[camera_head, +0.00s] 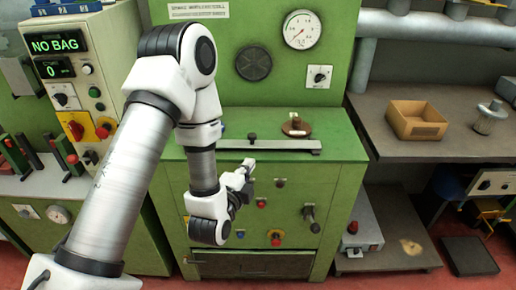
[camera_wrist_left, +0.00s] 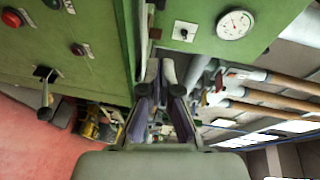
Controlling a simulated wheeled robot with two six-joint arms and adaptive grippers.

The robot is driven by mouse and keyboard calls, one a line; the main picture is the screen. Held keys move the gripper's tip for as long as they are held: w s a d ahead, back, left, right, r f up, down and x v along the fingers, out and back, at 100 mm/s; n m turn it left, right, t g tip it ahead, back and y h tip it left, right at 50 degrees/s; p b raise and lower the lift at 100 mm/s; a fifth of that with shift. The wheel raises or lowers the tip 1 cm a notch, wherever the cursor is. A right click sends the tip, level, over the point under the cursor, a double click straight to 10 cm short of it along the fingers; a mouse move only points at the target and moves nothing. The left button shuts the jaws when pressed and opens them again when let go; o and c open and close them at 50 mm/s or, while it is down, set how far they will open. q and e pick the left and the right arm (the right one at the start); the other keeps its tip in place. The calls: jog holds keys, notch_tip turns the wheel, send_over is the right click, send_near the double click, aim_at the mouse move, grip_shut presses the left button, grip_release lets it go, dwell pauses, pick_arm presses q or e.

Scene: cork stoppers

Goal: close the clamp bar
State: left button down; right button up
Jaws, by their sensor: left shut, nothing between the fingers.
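A flat grey metal bar (camera_head: 264,145), which looks like the clamp bar, lies along the front of the green machine's worktop (camera_head: 342,140). A black knob (camera_head: 252,137) stands near its middle. I cannot tell from this view whether it is hinged. My left gripper (camera_head: 246,172) is in front of the machine, just below the worktop edge, apart from the bar as far as I can see. In the left wrist view its fingers (camera_wrist_left: 161,80) are together with nothing between them. The bar cannot be made out there. My right gripper is not in view.
The machine's front panel (camera_head: 290,195) carries buttons and a lever (camera_head: 310,217). A control box (camera_head: 78,80) reading "NO BAG" stands left. A round brown-topped piece (camera_head: 296,127) sits behind the bar. A cardboard box (camera_head: 416,121) lies on the right bench.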

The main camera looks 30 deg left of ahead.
aim_at(255, 145)
pick_arm(q)
jog(key=x, duration=0.3)
jog(key=a+p+x, duration=0.1)
jog(key=x, duration=0.6)
jog(key=shift+a, duration=0.5)
jog(key=shift+w+a+f, duration=0.1)
jog(key=shift+w+a, duration=0.2)
jog(key=shift+a, duration=0.25)
jog(key=shift+d, duration=0.1)
jog(key=shift+w, duration=0.1)
